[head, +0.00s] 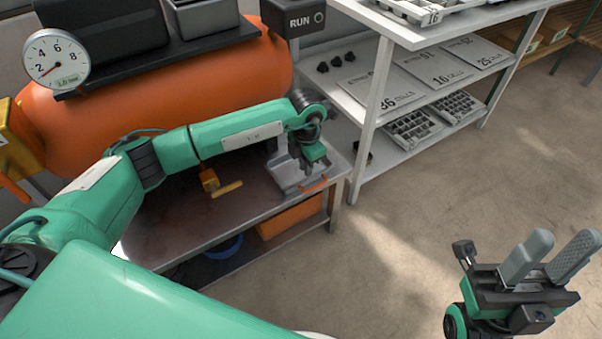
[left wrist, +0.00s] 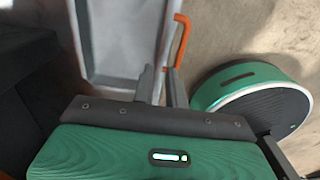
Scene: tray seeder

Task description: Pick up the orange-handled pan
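The pan (head: 283,171) is a grey rectangular tray with an orange handle (head: 314,184) at its front right edge. It rests on the right end of the low metal table. My left gripper (head: 318,163) is over the pan's right part, close to the handle. In the left wrist view the pan (left wrist: 122,45) lies ahead, with the orange handle (left wrist: 182,42) along its right side. The left fingers (left wrist: 160,85) stand apart with a narrow gap, near the handle's lower end; contact cannot be told. My right gripper (head: 545,258) is open and empty above the floor.
The low metal table (head: 180,228) also holds a small yellow-handled tool (head: 211,182). An orange bin (head: 290,216) sits beneath it. A large orange tank (head: 90,125) stands behind. A white shelf rack (head: 372,115) stands close right of the table. The floor in front is clear.

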